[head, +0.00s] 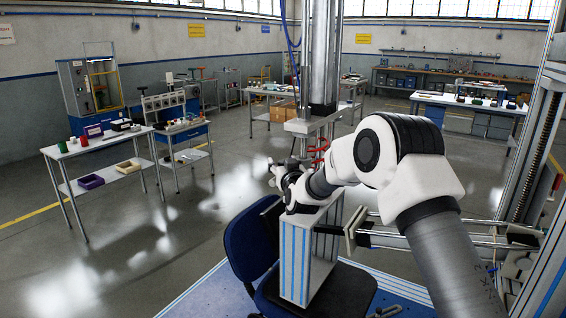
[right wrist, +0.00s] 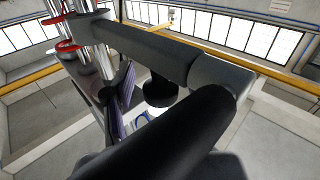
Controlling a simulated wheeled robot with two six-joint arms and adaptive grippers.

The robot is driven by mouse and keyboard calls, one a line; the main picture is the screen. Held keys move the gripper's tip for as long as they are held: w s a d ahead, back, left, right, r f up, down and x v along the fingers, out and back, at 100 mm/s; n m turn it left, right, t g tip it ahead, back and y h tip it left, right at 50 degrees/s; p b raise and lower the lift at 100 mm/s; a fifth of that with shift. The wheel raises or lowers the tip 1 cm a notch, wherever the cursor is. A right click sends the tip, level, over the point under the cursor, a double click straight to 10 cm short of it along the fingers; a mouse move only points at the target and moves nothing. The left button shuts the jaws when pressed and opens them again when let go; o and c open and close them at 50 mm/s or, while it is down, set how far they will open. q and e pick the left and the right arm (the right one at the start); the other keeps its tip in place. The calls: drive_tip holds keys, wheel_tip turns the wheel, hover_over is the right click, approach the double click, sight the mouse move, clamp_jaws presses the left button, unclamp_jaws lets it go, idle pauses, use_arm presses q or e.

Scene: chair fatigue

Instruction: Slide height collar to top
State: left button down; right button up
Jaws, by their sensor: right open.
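Red ring-shaped parts (head: 319,150) show on the upright rods of the test stand, just left of my right arm's white elbow. The right wrist view shows red rings (right wrist: 68,45) around bright chrome rods at the upper left; which one is the height collar I cannot tell. My right gripper (head: 279,172) is open, to the left of the rods and above the chair. Dark links fill the middle of the right wrist view and hide part of the rods. I see nothing held. My left gripper is not in view.
A blue office chair (head: 251,243) stands below, with a pale blue-striped post (head: 294,262) above its seat. A thick metal cylinder (head: 324,55) hangs overhead. Horizontal rods with an end plate (head: 356,229) reach in from the right. Open floor lies to the left.

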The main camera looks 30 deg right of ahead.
drive_tip(key=shift+s+a+r, duration=0.15)
drive_tip(key=shift+s+r, duration=0.25)
drive_tip(key=shift+s, duration=0.05)
clamp_jaws()
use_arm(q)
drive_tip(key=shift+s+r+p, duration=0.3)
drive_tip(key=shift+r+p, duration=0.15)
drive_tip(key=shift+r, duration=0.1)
use_arm(e)
wheel_tip(320, 180, up, 6)
unclamp_jaws()
drive_tip(key=shift+w, duration=0.1)
drive_tip(key=shift+f, duration=0.1)
drive_tip(key=shift+s, duration=0.2)
drive_tip(key=v, duration=1.1)
drive_tip(key=shift+s, duration=0.35)
